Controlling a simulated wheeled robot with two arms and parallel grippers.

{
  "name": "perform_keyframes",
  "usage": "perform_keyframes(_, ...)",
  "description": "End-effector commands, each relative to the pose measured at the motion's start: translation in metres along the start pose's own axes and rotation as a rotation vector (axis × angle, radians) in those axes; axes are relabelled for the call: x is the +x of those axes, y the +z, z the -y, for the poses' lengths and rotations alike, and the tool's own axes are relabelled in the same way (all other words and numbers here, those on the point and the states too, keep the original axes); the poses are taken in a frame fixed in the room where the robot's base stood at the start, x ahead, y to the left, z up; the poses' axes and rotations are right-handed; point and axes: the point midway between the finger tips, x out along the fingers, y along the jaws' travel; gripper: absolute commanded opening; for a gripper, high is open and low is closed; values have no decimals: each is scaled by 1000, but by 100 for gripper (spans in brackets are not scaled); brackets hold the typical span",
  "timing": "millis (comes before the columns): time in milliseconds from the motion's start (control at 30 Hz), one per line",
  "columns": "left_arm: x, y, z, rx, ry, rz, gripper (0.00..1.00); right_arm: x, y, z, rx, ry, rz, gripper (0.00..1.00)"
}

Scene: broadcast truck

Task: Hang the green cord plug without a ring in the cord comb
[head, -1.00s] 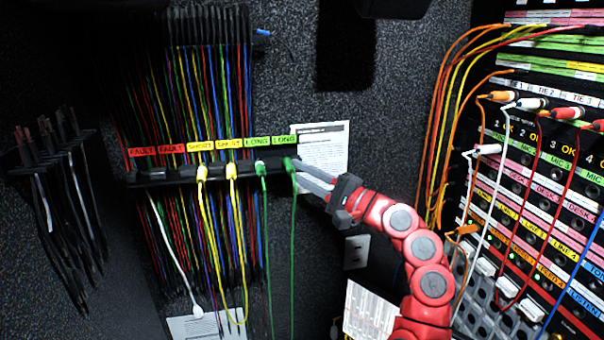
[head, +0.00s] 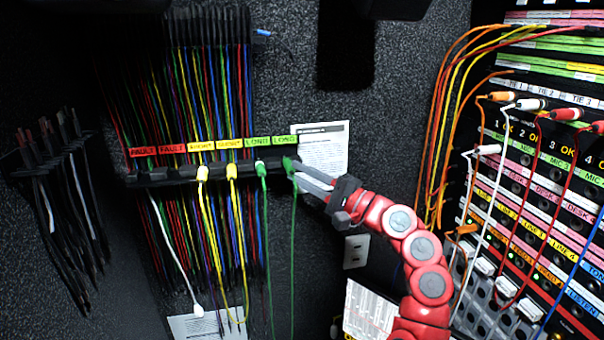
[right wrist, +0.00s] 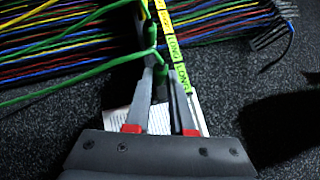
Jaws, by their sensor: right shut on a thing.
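The cord comb (head: 228,169) is a dark bar on the wall with red, yellow and green labels. My right gripper (head: 298,168) is at its right end, by the last LONG label, shut on a green cord plug (head: 288,164). I see no ring on this plug. Its cord hangs straight down. In the right wrist view the held plug (right wrist: 159,78) is between the fingers (right wrist: 163,80), at the comb's end. Whether it is seated in the slot I cannot tell. Another green plug (head: 261,168), with a pale band, hangs under the other LONG label. My left gripper is not in view.
A white-ended cord (head: 197,310) dangles lower left. Many coloured cords hang behind the comb. A patch panel (head: 530,190) with cords stands at right. A dark cord rack (head: 50,150) is at left.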

Motion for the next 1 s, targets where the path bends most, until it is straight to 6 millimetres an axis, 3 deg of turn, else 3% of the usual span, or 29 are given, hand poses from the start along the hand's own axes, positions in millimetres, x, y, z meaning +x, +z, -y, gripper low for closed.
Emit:
perform_keyframes(100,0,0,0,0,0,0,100,0,0,0,0,0,1,0)
perform_keyframes(133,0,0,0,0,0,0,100,0,0,0,-1,0,1,23)
perform_keyframes(300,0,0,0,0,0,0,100,0,0,0,-1,0,1,54)
perform_keyframes(533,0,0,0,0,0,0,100,0,0,0,-1,0,0,56)
perform_keyframes(700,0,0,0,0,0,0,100,0,0,0,-1,0,0,87)
perform_keyframes(800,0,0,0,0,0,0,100,0,0,0,-1,0,0,100)
perform_keyframes(1000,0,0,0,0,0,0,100,0,0,0,-1,0,0,100)
